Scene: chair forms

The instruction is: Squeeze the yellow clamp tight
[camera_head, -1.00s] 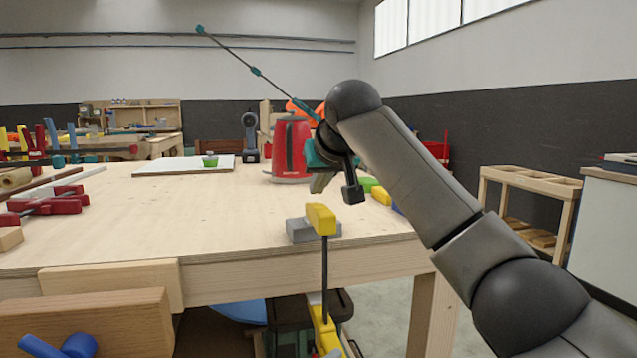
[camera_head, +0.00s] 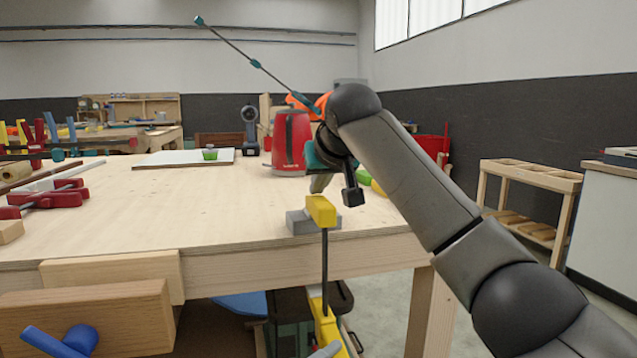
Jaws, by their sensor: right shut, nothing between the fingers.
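The yellow clamp sits at the front edge of the workbench. Its yellow top jaw (camera_head: 321,211) is over a grey block (camera_head: 300,223) on the bench top. Its dark bar runs down past the edge to a yellow lower part (camera_head: 325,325) below the bench. My right gripper (camera_head: 318,186) is shut and empty, just above and behind the top jaw in the picture. I cannot tell whether it touches the jaw. My own wrist and forearm hide part of the bench behind. My left gripper is not in view.
A red kettle-like object (camera_head: 292,143) stands behind my right gripper. Red clamps (camera_head: 45,200) lie at the left of the bench (camera_head: 170,215). A wooden vise (camera_head: 90,315) with a blue handle is at the front left. The bench middle is clear.

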